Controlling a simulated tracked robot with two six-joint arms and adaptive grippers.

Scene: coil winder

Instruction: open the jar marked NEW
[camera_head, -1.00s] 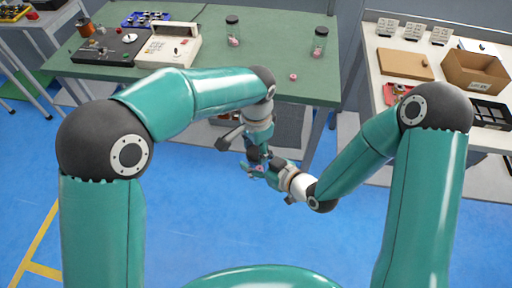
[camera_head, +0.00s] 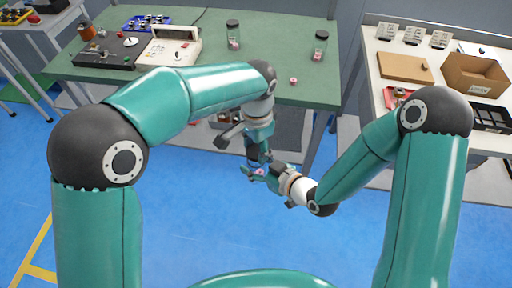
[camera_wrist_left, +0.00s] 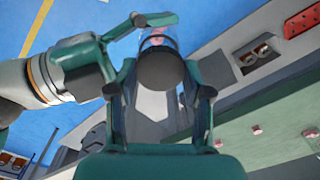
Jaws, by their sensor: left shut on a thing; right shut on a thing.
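A clear glass jar (camera_wrist_left: 160,40) with a dark lid (camera_wrist_left: 160,70) and pink contents shows between my grippers in the left wrist view. My left gripper (camera_wrist_left: 158,82) is shut on the dark lid, with a finger on each side. My right gripper (camera_wrist_left: 140,40) reaches in from the left and is shut on the jar's glass body. In the head view, my left gripper (camera_head: 257,160) and my right gripper (camera_head: 260,172) meet above the blue floor, in front of the bench. The jar is mostly hidden there; no marking is readable on it.
The green bench (camera_head: 270,60) carries two lidded jars (camera_head: 233,35) (camera_head: 320,46), a small pink piece (camera_head: 293,81) and a winder (camera_head: 110,55) with a beige control box (camera_head: 172,48). A right-hand table (camera_head: 375,65) holds a cardboard box (camera_head: 475,75). Open floor surrounds my grippers.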

